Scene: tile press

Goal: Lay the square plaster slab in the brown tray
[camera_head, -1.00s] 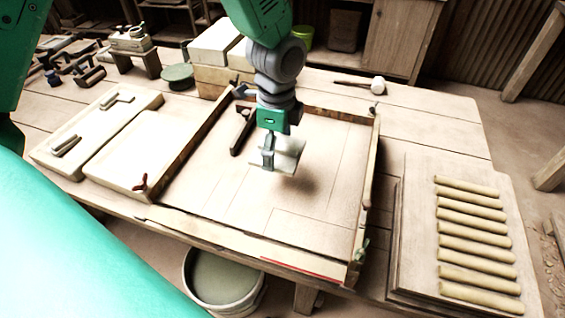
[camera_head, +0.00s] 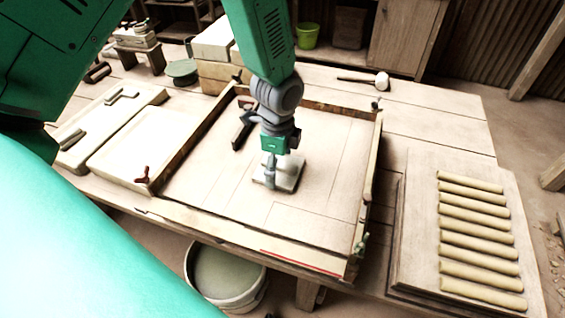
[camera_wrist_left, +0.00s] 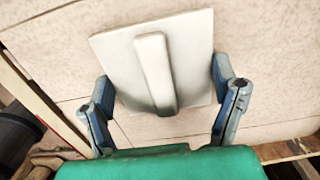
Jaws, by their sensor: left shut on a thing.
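The pale square plaster slab (camera_head: 291,174) is in my left gripper (camera_head: 278,173), over the middle of the wide shallow tray with brown wooden walls (camera_head: 371,165). In the left wrist view the slab (camera_wrist_left: 194,52) shows a raised bar along its middle, and the fingers of the left gripper (camera_wrist_left: 165,88) stand at two opposite sides of it. The slab looks level and low over the tray floor. I cannot tell whether it touches the floor. My right gripper is not in view.
A board with several clay rolls (camera_head: 480,240) lies at the right. Pale blocks (camera_head: 140,150) lie left of the tray. A mallet (camera_head: 380,81) lies behind it. A dark tool (camera_head: 243,130) is inside the tray near its back left. A bucket (camera_head: 225,275) stands below the front edge.

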